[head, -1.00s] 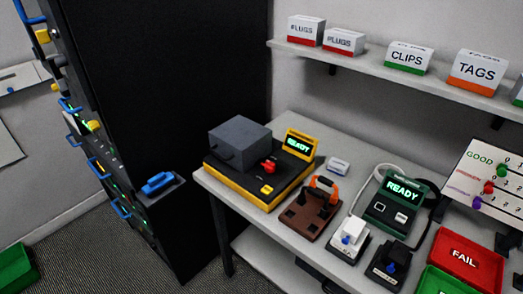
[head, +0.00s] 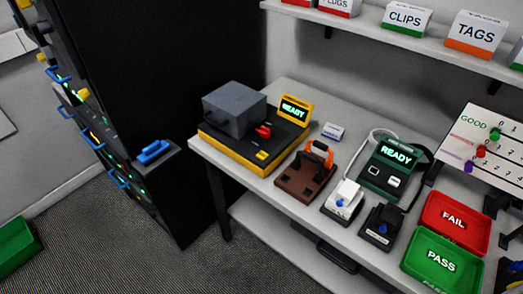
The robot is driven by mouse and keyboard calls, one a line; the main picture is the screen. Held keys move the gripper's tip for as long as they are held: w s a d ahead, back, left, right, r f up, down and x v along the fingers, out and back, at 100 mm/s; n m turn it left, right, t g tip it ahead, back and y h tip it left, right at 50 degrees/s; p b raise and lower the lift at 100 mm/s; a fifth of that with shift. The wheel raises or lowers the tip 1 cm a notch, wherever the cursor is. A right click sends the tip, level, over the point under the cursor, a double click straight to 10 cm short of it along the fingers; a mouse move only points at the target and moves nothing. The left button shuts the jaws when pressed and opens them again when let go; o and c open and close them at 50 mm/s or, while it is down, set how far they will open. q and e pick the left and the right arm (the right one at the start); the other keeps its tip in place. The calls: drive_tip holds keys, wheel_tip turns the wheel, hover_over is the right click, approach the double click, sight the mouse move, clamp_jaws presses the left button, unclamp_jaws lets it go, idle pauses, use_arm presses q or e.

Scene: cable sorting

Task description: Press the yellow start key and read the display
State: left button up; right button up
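A black tester with a yellow base (head: 237,153) stands at the left end of the bench. A small yellow key (head: 262,155) sits on its front right top, near a red lever (head: 263,131). A dark grey box-shaped part (head: 234,109) is on its rear left. Its yellow-framed display (head: 294,109) reads READY in green. A dark green device (head: 392,178) farther right also has a display (head: 397,154) reading READY, with pale keys below. Neither of my grippers is in view.
A brown block with an orange handle (head: 319,149), a white connector block (head: 345,201) and a black one (head: 382,228) stand along the bench. Red FAIL (head: 453,219) and green PASS (head: 440,264) trays are at right. A tall black cabinet (head: 185,80) stands left.

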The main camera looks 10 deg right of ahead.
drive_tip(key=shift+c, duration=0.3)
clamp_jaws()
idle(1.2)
